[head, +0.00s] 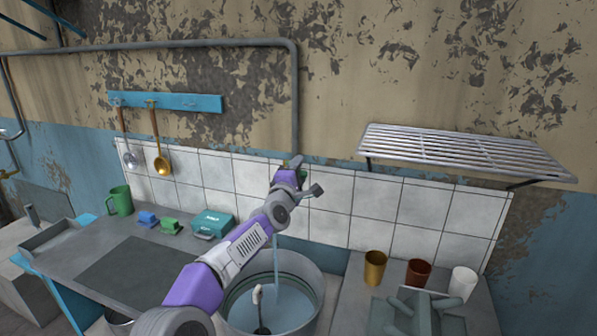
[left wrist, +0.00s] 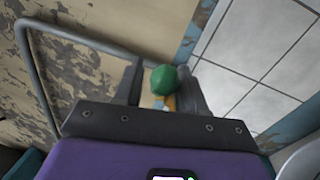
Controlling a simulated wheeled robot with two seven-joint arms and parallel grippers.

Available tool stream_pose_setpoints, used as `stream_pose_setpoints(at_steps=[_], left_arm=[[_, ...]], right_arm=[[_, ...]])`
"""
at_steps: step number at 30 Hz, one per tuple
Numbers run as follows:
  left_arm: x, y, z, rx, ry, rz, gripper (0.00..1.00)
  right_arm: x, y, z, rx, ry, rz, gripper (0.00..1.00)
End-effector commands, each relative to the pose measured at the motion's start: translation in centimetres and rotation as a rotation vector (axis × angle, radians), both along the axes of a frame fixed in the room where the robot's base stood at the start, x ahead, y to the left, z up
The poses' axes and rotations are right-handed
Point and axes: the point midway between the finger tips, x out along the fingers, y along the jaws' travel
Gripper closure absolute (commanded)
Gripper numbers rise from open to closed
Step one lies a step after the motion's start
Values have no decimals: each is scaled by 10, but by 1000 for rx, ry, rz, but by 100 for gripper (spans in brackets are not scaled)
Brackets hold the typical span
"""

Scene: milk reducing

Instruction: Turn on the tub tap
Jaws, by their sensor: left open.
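The tub tap's green knob (left wrist: 164,79) shows between the two fingers of my left gripper (head: 302,177) in the left wrist view, with a yellowish stem below it. The fingers stand apart on either side of the knob; I cannot tell whether either touches it. In the head view my gripper hides most of the tap at the wall, below the end of a grey pipe (head: 295,110). A thin stream of water (head: 276,255) falls into the round metal tub (head: 318,310), which holds bluish water. My right gripper is not in view.
A wire rack (head: 455,153) juts from the wall at the right. Gold (head: 375,268), brown (head: 417,272) and white (head: 463,283) cups stand below it. A green mug (head: 120,200) and teal box (head: 212,223) are on the left counter. Ladles hang from a blue rail (head: 175,101).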

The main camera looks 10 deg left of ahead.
Motion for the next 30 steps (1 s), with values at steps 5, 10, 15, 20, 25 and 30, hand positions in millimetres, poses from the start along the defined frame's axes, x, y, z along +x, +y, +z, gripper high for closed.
stream_pose_setpoints(at_steps=[5, 10, 15, 20, 25, 30], left_arm=[[-6, 2, -1, 0, 0, 1, 60], [-22, 5, -4, 0, 1, 0, 60], [-43, 9, -7, 0, 0, 0, 60], [-61, 11, -9, 0, 0, 0, 60], [-71, 13, -10, 0, 0, 0, 60], [-74, 13, -10, 0, -1, -1, 60]], right_arm=[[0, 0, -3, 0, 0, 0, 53], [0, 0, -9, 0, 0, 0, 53], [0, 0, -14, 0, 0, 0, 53], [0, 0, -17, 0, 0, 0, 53], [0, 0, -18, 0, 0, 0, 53], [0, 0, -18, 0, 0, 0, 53]])
